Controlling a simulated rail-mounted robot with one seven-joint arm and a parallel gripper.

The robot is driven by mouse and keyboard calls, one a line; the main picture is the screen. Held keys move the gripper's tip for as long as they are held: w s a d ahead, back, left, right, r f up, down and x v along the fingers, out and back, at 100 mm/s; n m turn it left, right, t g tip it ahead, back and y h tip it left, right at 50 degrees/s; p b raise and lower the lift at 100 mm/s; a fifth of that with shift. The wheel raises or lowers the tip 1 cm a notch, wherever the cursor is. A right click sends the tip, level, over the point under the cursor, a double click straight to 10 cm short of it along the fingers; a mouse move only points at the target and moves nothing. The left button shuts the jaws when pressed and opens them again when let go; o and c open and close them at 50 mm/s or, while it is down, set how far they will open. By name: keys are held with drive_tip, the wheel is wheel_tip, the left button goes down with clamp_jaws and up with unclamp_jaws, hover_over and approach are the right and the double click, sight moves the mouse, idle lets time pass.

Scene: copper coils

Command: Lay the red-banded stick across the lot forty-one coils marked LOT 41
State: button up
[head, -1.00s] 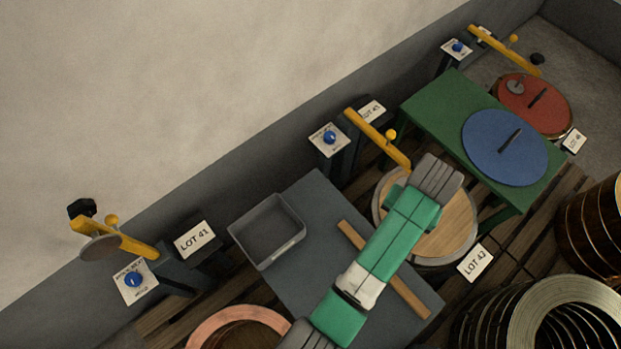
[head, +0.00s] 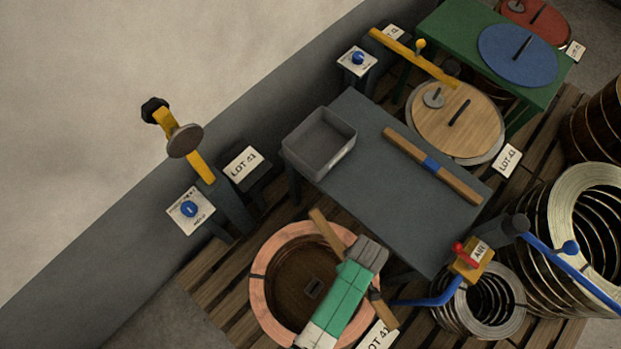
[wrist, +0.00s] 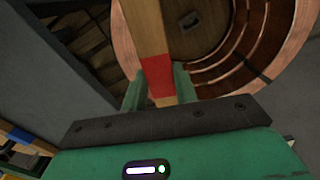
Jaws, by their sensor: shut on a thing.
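The red-banded stick (head: 325,228) is pale wood. Its red band (wrist: 158,76) shows between my fingers in the wrist view. My gripper (wrist: 160,88) is shut on the stick at the band; in the head view my arm hides the stick's middle. The stick passes over the right side of the copper coils (head: 268,260), a ring with a dark hollow centre. I cannot tell whether it touches them. The coils' rim also shows in the wrist view (wrist: 292,45). A LOT 41 card (head: 242,163) stands on the post behind; another card (head: 378,338), partly hidden, lies at the coils' front.
A grey table (head: 375,215) beside the coils bears an open grey bin (head: 320,143) and a blue-banded stick (head: 432,166). A yellow arm (head: 200,166) with a disc stands behind the coils.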

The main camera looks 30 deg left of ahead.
drive_tip(key=s+d+f+n, duration=0.1)
drive_tip(key=s+f+n, duration=0.2)
drive_tip(key=s+f, duration=0.25)
drive_tip(key=s+a+f, duration=0.5)
drive_tip(key=s+a, duration=0.5)
drive_tip(key=s, duration=0.1)
drive_tip(key=shift+a+b, duration=0.4)
drive_tip(key=shift+b, duration=0.05)
drive_tip(key=o, duration=1.1)
drive_tip(key=shift+c, duration=0.2)
